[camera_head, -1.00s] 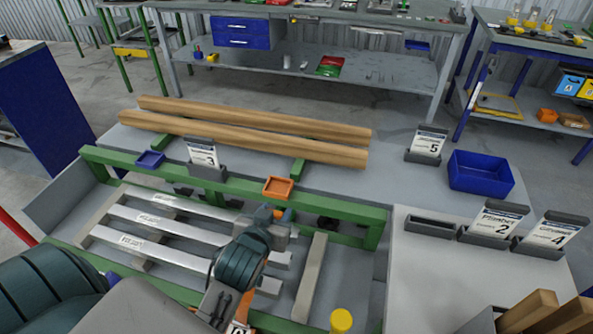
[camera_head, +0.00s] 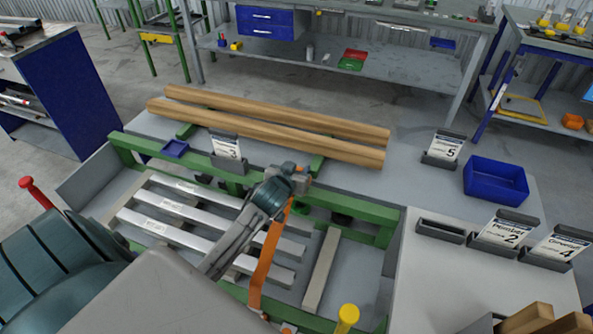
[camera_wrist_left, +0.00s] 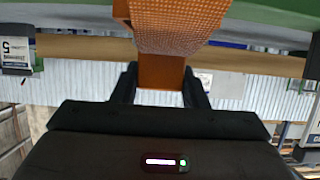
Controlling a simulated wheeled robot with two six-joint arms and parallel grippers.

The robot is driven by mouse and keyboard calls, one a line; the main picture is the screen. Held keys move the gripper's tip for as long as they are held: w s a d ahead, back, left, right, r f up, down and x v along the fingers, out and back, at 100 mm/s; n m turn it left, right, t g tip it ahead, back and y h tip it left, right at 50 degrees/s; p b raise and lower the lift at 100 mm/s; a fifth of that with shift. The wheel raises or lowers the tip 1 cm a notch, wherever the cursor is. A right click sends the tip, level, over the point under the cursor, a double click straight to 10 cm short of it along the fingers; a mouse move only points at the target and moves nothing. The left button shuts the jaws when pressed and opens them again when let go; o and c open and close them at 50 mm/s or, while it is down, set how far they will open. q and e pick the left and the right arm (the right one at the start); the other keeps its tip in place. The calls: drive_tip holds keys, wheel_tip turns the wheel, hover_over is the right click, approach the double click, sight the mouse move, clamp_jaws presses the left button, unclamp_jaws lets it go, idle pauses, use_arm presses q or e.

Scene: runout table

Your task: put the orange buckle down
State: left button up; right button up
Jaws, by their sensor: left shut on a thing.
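My left gripper (camera_head: 298,175) is over the green front rail of the runout table, to the right of card 3. In the left wrist view its two dark fingers (camera_wrist_left: 161,85) are shut on the orange buckle (camera_wrist_left: 161,72), a plain orange end piece. A woven orange strap (camera_wrist_left: 178,22) runs from it. In the head view the strap (camera_head: 268,255) hangs from the gripper toward the bottom, across the metal slats. The buckle itself is mostly hidden by the gripper there. I cannot make out the small orange tray behind the gripper. My right gripper is not in view.
Two wooden beams (camera_head: 270,125) lie behind the rail. A small blue tray (camera_head: 175,149) and card 3 (camera_head: 226,147) stand left of the gripper. A blue bin (camera_head: 495,181) and card 5 (camera_head: 444,147) stand right.

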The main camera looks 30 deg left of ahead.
use_arm(q)
drive_tip(key=shift+f, duration=0.8)
drive_tip(key=shift+f, duration=0.2)
drive_tip(key=o, duration=1.1)
drive_tip(key=shift+c, duration=0.2)
drive_tip(key=shift+r, duration=0.1)
